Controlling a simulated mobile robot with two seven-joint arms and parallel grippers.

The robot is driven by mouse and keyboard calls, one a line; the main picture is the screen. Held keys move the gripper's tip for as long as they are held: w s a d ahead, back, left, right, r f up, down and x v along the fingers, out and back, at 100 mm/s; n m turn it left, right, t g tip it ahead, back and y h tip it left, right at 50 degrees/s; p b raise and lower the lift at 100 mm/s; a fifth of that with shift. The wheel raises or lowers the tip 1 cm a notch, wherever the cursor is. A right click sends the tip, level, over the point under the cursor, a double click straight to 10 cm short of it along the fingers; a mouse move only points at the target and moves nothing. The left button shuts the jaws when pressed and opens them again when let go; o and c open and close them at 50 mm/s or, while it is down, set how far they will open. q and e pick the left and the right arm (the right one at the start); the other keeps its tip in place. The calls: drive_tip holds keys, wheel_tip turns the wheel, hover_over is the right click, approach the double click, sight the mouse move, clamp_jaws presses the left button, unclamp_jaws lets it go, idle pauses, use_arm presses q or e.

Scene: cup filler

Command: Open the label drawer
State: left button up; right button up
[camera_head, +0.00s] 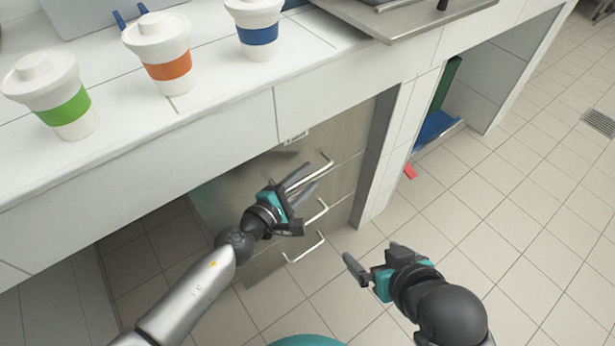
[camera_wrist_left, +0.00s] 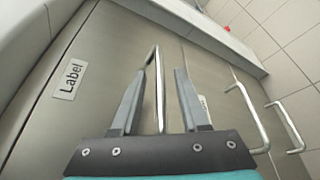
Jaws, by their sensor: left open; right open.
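The label drawer (camera_wrist_left: 95,65) is the top drawer of a metal cabinet under the counter. It looks shut. Its white "Label" sign (camera_wrist_left: 70,79) shows in the left wrist view and, partly, in the head view (camera_head: 295,137). Its bar handle (camera_wrist_left: 160,95) lies between the two fingers of my left gripper (camera_wrist_left: 160,73) in the left wrist view. In the head view my left gripper (camera_head: 307,181) is open at the handle (camera_head: 325,165); I cannot tell whether a finger touches it. My right gripper (camera_head: 369,256) is open and empty, to the right of the cabinet front.
Two lower drawer handles (camera_head: 317,211) (camera_head: 305,248) sit below. Cups with green (camera_head: 65,110), orange (camera_head: 169,68) and blue (camera_head: 258,35) bands stand on the white counter (camera_head: 200,125) above. A wall borders the cabinet on the right. Tiled floor (camera_head: 500,230) is clear at the right.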

use_arm(q)
drive_tip(key=shift+w+d+f, duration=0.1)
drive_tip(key=shift+w+d, duration=0.2)
drive_tip(key=shift+w, duration=0.05)
clamp_jaws()
idle(1.3)
